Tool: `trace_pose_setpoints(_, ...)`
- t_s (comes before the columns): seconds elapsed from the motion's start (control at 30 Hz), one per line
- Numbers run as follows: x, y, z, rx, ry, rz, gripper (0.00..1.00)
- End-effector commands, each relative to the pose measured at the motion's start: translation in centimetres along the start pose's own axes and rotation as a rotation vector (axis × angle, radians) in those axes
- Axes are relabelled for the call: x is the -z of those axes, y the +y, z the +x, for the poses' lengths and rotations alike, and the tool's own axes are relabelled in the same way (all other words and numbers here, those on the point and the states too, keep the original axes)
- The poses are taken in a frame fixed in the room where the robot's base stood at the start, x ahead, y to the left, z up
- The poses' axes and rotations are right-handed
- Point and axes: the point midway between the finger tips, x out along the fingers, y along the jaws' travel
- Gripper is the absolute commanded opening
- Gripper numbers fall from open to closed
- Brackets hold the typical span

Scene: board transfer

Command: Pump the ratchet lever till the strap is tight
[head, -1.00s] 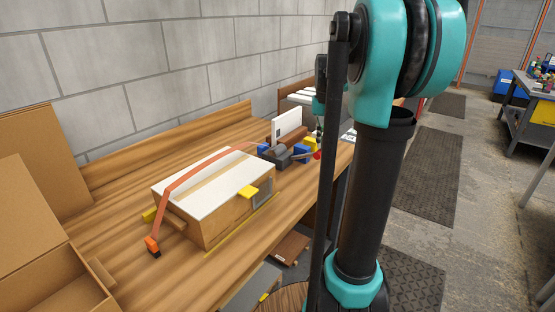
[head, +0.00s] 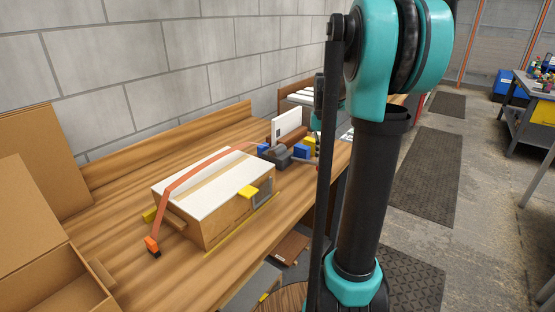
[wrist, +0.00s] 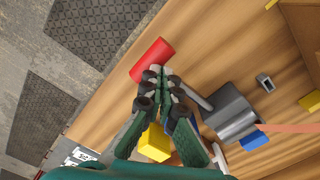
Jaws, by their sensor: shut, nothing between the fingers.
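The ratchet (head: 281,158) is a dark grey body near the far right end of the bench. Its grey lever ends in a red grip (wrist: 152,60), which shows in the wrist view; in the head view my arm hides nearly all of it. My gripper (wrist: 161,72) is shut and empty, its fingertips at the near edge of the red grip; I cannot tell whether they touch it. The orange strap (head: 188,178) runs from an orange end hook (head: 152,245) over the white-topped wooden box (head: 213,222) to the ratchet.
Blue blocks (head: 301,152) flank the ratchet, and a yellow block (wrist: 155,143) lies close to my gripper. A white panel (head: 287,126) stands behind. An open cardboard box (head: 40,250) is at the left. The bench front edge lies close to the red grip.

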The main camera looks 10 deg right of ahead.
Motion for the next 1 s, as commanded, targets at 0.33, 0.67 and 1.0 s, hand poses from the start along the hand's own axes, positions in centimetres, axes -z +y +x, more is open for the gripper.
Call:
trace_pose_setpoints(0.33, 0.0, 0.0, 0.8, 0.000, 0.000, 0.000, 0.00)
trace_pose_setpoints(0.67, 0.0, 0.0, -2.1, 0.000, 0.000, 0.000, 0.00)
trace_pose_setpoints(1.0, 0.0, 0.0, -5.1, 0.000, 0.000, 0.000, 0.00)
